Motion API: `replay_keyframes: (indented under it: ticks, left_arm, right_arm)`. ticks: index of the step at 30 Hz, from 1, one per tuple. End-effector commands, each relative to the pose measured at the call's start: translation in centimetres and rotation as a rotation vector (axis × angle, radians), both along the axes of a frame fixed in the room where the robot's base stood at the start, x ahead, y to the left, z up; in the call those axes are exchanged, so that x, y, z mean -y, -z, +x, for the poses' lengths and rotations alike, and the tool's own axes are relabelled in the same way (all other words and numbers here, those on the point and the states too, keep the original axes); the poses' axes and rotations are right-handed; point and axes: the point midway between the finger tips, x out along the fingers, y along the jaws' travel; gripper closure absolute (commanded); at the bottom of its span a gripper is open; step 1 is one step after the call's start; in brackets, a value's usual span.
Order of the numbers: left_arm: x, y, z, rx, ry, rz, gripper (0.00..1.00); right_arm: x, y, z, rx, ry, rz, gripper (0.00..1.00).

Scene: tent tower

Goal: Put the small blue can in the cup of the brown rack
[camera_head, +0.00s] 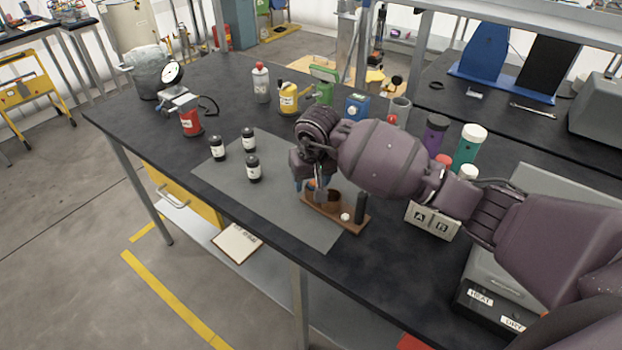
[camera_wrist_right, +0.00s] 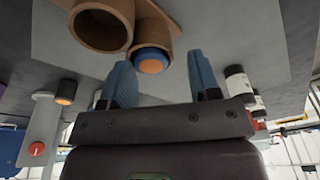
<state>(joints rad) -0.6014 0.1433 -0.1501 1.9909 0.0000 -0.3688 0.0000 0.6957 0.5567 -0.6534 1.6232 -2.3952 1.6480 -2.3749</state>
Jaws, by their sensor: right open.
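The brown rack (camera_head: 350,225) stands on the grey mat and carries brown cups; a wide cup (camera_wrist_right: 100,26) and a narrower cup (camera_wrist_right: 166,24) show in the right wrist view. The small blue can (camera_wrist_right: 151,55), with an orange round end, sits inside the narrower cup, its end showing at the cup's mouth. My right gripper (camera_wrist_right: 163,80) has its two blue fingers spread, with nothing between them, just short of the can. In the head view my right gripper (camera_head: 312,184) is over the rack's left end and hides the can. My left gripper is not in view.
Three black bottles (camera_head: 253,170) with white labels stand left on the mat (camera_head: 290,225). A red can (camera_head: 191,122), a yellow can (camera_head: 288,98) and a blue box (camera_head: 356,107) stand behind. An A/B block (camera_head: 432,220) is right of the rack. The mat's front is clear.

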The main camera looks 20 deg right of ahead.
Motion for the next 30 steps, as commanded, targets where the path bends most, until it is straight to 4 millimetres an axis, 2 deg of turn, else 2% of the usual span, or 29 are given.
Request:
replay_keyframes:
  ticks: [1, 8, 14, 24, 30]
  left_arm:
    - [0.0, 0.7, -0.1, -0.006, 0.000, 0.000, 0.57]
    - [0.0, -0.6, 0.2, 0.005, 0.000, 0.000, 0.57]
    - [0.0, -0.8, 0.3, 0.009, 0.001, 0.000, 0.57]
    - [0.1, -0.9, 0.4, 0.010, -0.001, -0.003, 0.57]
    - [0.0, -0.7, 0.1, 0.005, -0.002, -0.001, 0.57]
  right_arm:
    - [0.7, 4.1, -1.4, -0.063, 0.010, -0.021, 0.40]
    - [0.7, 2.8, -1.4, -0.060, 0.011, -0.019, 0.40]
    - [1.0, 0.1, -1.7, -0.061, 0.013, -0.026, 0.40]
    - [0.8, -7.0, -2.3, -0.049, 0.011, -0.023, 0.40]
    - [0.7, -9.5, -2.6, -0.049, 0.011, -0.022, 0.40]
